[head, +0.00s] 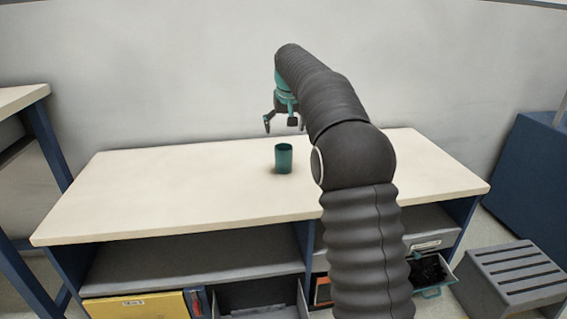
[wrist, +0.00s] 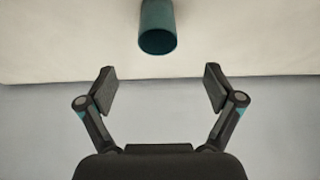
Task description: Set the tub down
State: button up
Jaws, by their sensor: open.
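A teal tub (head: 284,158) stands upright on the pale top of the workbench (head: 180,200), near the middle. It also shows in the wrist view (wrist: 158,28) at the top centre, beyond my fingertips. My gripper (head: 284,124) is above the bench top, over and apart from the tub in the head view. In the wrist view my gripper (wrist: 158,85) has its two fingers spread wide with nothing between them.
Under the bench top are shelves, a yellow box (head: 137,307) and an open drawer (head: 432,275). A grey step stool (head: 510,275) and a blue cabinet (head: 530,175) stand at the right. Another table (head: 20,99) is at the left. Most of the bench top is clear.

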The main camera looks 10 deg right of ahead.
aim_at(284, 148)
jog(key=x, duration=0.5)
jog(key=b+x, duration=0.1)
jog(key=x, duration=0.4)
jog(key=shift+w+d+f, duration=0.2)
jog(key=shift+w, duration=0.2)
jog(key=shift+c, duration=0.2)
jog(key=c, duration=1.3)
jog(key=shift+r, duration=0.1)
